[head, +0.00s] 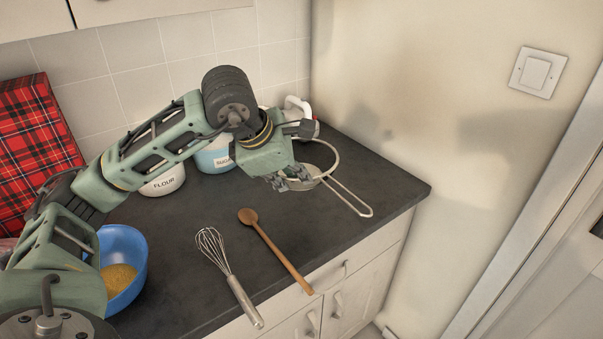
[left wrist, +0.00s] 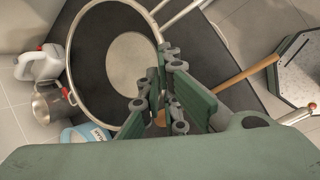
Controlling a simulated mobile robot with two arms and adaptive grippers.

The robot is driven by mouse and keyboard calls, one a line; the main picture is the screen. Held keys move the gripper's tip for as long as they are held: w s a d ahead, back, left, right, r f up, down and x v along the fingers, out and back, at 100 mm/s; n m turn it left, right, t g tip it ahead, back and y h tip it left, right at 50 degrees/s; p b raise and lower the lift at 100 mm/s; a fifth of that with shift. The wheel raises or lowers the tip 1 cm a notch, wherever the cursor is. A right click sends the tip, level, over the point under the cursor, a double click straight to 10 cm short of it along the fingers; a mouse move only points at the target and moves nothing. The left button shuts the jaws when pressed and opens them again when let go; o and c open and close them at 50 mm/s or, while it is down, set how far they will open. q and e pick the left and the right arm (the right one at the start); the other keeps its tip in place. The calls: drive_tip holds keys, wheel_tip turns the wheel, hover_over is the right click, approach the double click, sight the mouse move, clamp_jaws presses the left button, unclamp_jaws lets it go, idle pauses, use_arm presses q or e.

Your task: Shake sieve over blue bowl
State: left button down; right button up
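The sieve (head: 333,157) has a pale round rim and a long wire handle pointing toward the counter's front right. It is at the right part of the dark counter, partly hidden by my left gripper (head: 289,182). In the left wrist view the sieve's rim (left wrist: 72,88) fills the upper left. My left gripper (left wrist: 154,88) is beside the rim there, its fingers apart, with nothing seen held between them. The blue bowl (head: 137,250) stands at the counter's left with yellowish contents, partly hidden by my left arm. My right gripper is out of view.
A whisk (head: 222,252) and a wooden spoon (head: 266,239) lie mid-counter. Flour (head: 164,184) and sugar (head: 213,158) canisters stand behind, under my arm. A metal pot (left wrist: 49,103) and a white appliance (left wrist: 38,66) are near the sieve. The wall (head: 420,120) bounds the right.

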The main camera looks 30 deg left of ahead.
use_arm(q)
drive_tip(key=s+b, duration=1.3)
drive_tip(key=s, duration=0.9)
drive_tip(key=shift+s+b, duration=0.35)
drive_tip(key=shift+s, duration=0.05)
